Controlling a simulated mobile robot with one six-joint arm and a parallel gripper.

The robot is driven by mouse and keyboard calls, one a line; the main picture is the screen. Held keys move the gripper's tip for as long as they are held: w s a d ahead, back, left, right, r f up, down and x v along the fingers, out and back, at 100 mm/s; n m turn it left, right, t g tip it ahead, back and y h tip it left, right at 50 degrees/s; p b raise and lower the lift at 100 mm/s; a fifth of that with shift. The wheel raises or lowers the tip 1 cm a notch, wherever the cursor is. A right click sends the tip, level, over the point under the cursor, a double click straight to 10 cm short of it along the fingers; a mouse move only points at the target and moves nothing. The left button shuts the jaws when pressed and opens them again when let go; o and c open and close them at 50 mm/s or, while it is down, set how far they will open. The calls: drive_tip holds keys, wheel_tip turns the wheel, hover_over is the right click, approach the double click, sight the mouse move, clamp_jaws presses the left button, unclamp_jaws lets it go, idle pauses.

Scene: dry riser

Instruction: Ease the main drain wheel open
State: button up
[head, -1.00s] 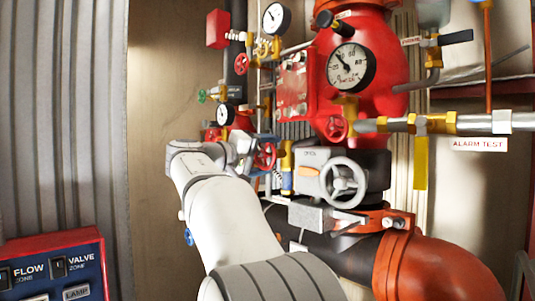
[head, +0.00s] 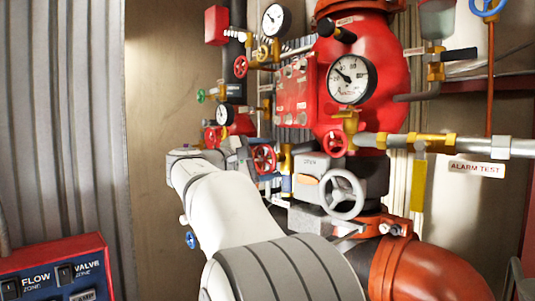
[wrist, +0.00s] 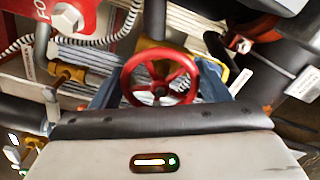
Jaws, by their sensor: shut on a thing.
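A red spoked handwheel (head: 264,158) sits on the pipework just right of my arm's far end. In the wrist view the red handwheel (wrist: 160,78) is straight ahead, in the middle. My gripper (wrist: 160,92) has its bluish fingers on the left and right sides of the wheel and is shut on it. In the head view my gripper (head: 246,154) is small and partly hidden by the wrist. I cannot read a label on this wheel.
A grey handwheel (head: 342,194) stands to the right, below a large red valve body (head: 388,55) with a pressure gauge (head: 352,78). Other small red wheels and pipes crowd around. Bare wall shows left of the pipes.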

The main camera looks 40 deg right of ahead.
drive_tip(key=shift+f+n+p, duration=0.15)
drive_tip(key=shift+n+p, duration=0.2)
drive_tip(key=shift+n, duration=0.65)
drive_tip(key=o, duration=0.9)
drive_tip(key=shift+a, duration=0.2)
drive_tip(key=shift+c, duration=0.2)
drive_tip(key=shift+o, duration=0.6)
drive_tip(key=shift+d, duration=0.1)
drive_tip(key=a+b, duration=0.2)
drive_tip(key=a, duration=0.6)
drive_tip(key=shift+s, duration=0.3)
drive_tip(key=shift+d, duration=0.1)
